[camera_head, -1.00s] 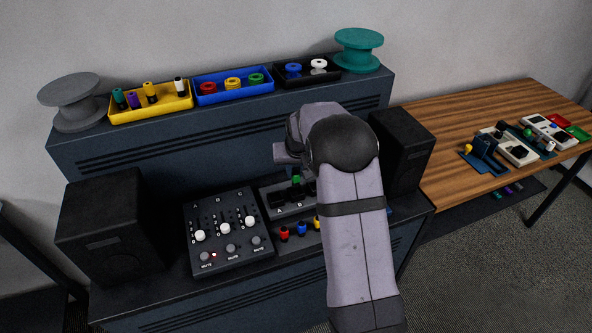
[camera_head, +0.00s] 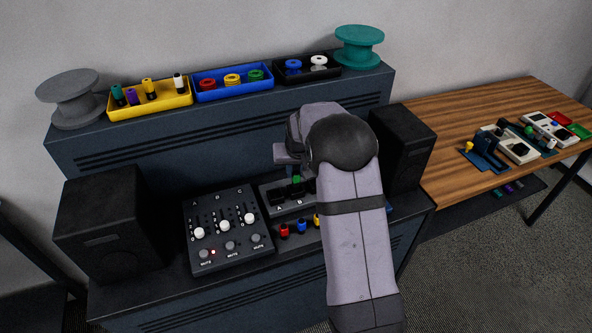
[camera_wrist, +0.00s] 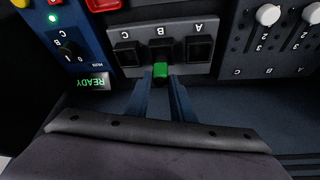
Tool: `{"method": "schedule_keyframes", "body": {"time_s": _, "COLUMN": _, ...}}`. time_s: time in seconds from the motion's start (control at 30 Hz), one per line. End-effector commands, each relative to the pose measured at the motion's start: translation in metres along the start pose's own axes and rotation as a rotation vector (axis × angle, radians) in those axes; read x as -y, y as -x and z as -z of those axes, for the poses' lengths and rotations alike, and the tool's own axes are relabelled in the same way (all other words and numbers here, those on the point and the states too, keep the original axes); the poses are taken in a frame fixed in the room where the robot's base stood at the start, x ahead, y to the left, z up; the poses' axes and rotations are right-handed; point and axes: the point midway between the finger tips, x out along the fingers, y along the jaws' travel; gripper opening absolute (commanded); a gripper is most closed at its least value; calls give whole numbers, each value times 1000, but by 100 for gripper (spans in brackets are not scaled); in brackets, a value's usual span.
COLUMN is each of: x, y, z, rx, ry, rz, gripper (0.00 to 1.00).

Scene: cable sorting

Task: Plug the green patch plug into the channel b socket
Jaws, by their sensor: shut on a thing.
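The green patch plug (camera_wrist: 160,72) is at the channel B socket (camera_wrist: 162,50) in the upside-down wrist view. It overlaps that socket's lower edge; I cannot tell how deep it sits. My gripper (camera_wrist: 161,83) is shut on the plug, one blue finger on each side. In the head view the plug's green top (camera_head: 297,180) shows above the socket panel (camera_head: 270,208), and my arm hides the gripper and the panel's right part. The A socket (camera_wrist: 200,50) and C socket (camera_wrist: 128,54) flank B in the wrist view and look empty.
A fader mixer (camera_head: 228,255) stands left of the sockets. Red (camera_head: 285,230), blue (camera_head: 301,226) and yellow plugs stand in front of the panel. Black speakers (camera_head: 110,220) flank the desk. A READY display (camera_wrist: 93,82) and a lit green lamp show in the wrist view.

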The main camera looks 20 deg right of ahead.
Motion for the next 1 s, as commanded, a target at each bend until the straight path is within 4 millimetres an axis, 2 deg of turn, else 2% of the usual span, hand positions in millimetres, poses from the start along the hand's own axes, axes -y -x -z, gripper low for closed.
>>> {"method": "schedule_keyframes", "body": {"time_s": 1.0, "x": 0, "y": -7, "z": -3, "rx": 0, "ry": 0, "rz": 0, "gripper": 0}}
